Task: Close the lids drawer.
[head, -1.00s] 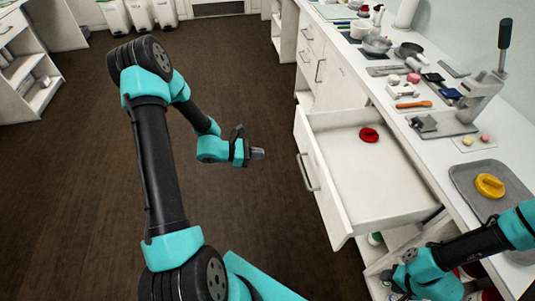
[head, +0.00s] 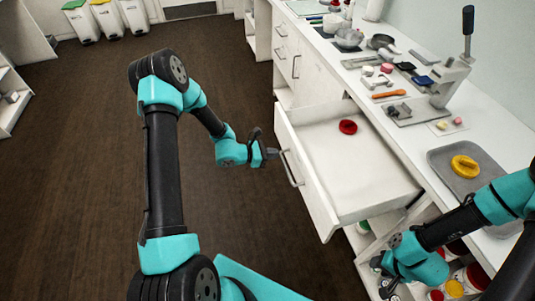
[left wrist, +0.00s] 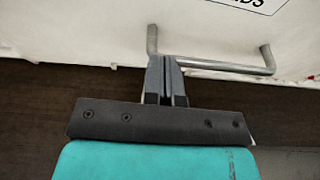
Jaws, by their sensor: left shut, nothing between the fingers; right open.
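The lids drawer (head: 335,180) stands pulled out of the white counter, with a red lid (head: 348,126) lying inside near its back. Its front, with a metal bar handle (head: 291,168), faces left. The left wrist view shows the drawer front (left wrist: 95,30), part of a label (left wrist: 255,4) and the handle (left wrist: 225,67) close up. My left gripper (head: 276,153) is shut and empty, its fingertips at the handle by the drawer front. In the left wrist view its fingers (left wrist: 165,65) overlap one end of the bar; contact is unclear. My right gripper (head: 384,277) is low by the shelves below the counter.
A grey tray (head: 440,160) with a yellow lid (head: 465,166) lies on the counter. A lever press (head: 450,80) and small tools stand farther back. Open shelves below hold several jars (head: 455,288). The dark floor (head: 90,200) left of the drawer is clear.

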